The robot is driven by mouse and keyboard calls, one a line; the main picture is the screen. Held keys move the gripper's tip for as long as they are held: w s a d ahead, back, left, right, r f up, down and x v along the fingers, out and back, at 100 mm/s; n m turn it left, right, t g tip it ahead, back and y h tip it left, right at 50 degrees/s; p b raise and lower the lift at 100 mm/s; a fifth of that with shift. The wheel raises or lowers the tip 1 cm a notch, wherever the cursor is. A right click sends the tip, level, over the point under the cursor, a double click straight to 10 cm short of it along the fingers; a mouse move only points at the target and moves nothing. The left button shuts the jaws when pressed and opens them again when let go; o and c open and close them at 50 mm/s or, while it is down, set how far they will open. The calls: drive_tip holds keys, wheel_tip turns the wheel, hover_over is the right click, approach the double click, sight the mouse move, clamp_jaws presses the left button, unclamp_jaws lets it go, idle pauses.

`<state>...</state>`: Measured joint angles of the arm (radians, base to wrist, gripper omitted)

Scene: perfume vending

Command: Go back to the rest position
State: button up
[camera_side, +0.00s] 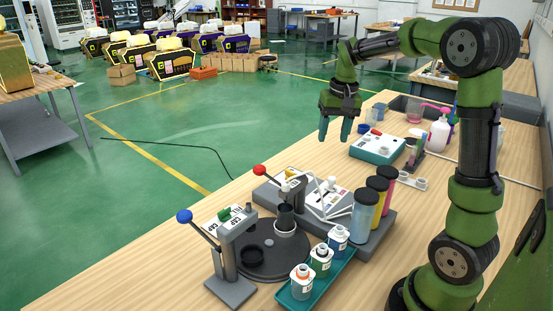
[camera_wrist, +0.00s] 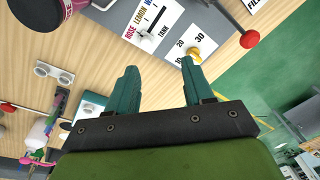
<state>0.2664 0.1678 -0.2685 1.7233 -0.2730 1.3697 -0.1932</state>
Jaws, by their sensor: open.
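My gripper (camera_side: 336,128) hangs in the air with its teal fingers pointing down, over the far-left side of the wooden table (camera_side: 203,222). In the wrist view my gripper (camera_wrist: 160,85) has its two teal fingers spread apart with nothing between them. It touches nothing that I can see.
A press with a blue knob (camera_side: 184,216) and one with a red knob (camera_side: 260,170) stand by a dark round turntable (camera_side: 272,262). Tall coloured cylinders (camera_side: 365,215) stand beside them. A teal tray (camera_side: 323,284) holds small bottles. A white pump bottle (camera_side: 438,135) stands farther back.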

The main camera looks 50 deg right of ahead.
drive_tip(key=s+a+r+n+t, duration=0.1)
drive_tip(key=s+a+t, duration=0.1)
drive_tip(key=s+a, duration=0.2)
drive_tip(key=s+a+n+t+y, duration=0.1)
drive_tip(key=s+a, duration=0.3)
drive_tip(key=a, duration=0.6)
drive_tip(key=s+a+r+n+t+y, duration=0.1)
drive_tip(key=s+a+n+t, duration=0.1)
drive_tip(key=s+a, duration=0.2)
drive_tip(key=a, duration=0.3)
drive_tip(key=shift+a+r+n+t, duration=0.3)
drive_tip(key=shift+a+n+t, duration=0.05)
drive_tip(key=shift+n+t, duration=0.05)
